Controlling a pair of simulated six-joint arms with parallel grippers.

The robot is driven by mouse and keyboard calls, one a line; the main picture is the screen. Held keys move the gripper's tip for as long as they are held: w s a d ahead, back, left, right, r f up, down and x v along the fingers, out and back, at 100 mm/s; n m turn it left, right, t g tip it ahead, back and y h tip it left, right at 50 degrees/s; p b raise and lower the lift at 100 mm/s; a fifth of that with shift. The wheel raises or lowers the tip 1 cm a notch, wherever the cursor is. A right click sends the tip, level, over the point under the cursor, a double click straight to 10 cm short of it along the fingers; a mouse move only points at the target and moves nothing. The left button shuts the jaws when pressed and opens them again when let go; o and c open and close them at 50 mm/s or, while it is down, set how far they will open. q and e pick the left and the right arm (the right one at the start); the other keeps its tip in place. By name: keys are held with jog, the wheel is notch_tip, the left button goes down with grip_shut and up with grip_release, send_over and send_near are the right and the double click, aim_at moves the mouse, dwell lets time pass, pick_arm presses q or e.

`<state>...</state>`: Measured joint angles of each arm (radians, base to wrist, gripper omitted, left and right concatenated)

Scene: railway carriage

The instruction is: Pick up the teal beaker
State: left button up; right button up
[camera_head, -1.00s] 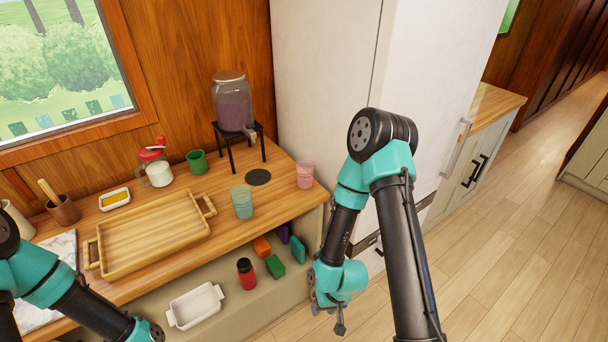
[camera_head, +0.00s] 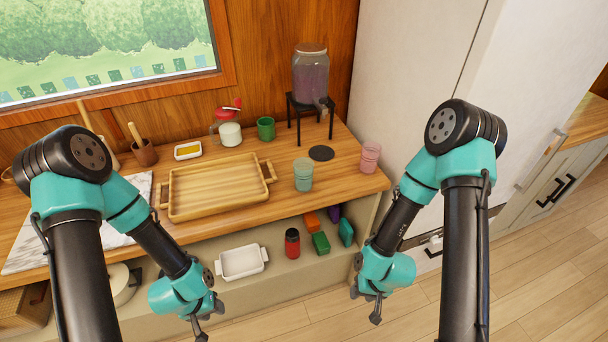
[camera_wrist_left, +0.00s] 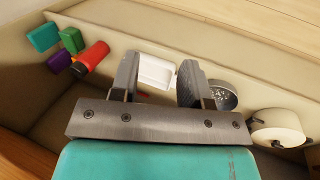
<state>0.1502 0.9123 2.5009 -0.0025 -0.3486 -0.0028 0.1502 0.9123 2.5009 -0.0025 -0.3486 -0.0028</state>
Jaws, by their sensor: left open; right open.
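The teal beaker (camera_head: 303,174) stands upright on the wooden counter, right of the wooden tray and left of a pink beaker (camera_head: 370,157). My left gripper (camera_head: 203,329) is open and empty, low in front of the counter, well to the left of and below the beaker. In the left wrist view my left gripper (camera_wrist_left: 158,80) shows its two fingers apart, with shelf items beyond. My right gripper (camera_head: 371,304) hangs open in front of the counter's right end, below and right of the beaker. Neither touches it.
A wooden tray (camera_head: 172,205) with handles lies left of the beaker. A black disc (camera_head: 321,153) and a drink dispenser (camera_head: 311,75) on a stand are behind it, with a green cup (camera_head: 266,129). The lower shelf holds a white dish (camera_head: 242,274) and a red bottle (camera_head: 292,243).

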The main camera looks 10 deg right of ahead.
pick_arm(q)
jog(key=shift+o, duration=0.4)
jog(key=o, duration=0.9)
jog(key=shift+w, duration=0.1)
